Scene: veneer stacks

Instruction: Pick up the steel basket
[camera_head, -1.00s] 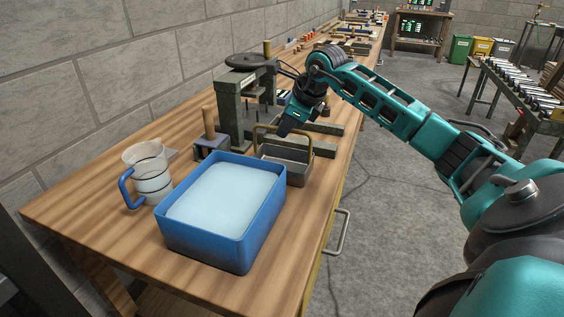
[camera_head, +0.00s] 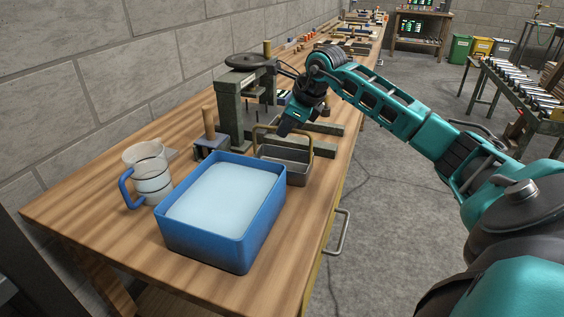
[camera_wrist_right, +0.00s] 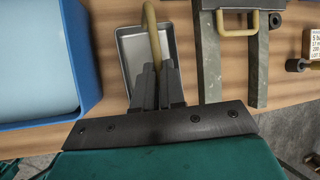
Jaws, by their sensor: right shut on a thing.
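The steel basket (camera_head: 296,169) is a small grey open tray with a tall tan handle. It stands on the wooden workbench just right of the blue tub, and it also shows in the right wrist view (camera_wrist_right: 131,50). My right gripper (camera_head: 284,130) reaches down over it from the right. In the right wrist view the fingers (camera_wrist_right: 157,72) are closed together on the tan handle (camera_wrist_right: 152,32). The fingertips hide part of the handle and of the basket. My left gripper is in neither view.
A blue tub (camera_head: 258,239) of pale liquid stands close to the basket's left. A clear jug (camera_head: 149,165) with a blue handle is further left. A dark press (camera_head: 229,110) stands behind, its grey rails (camera_head: 322,147) near the basket. Bare bench lies in front.

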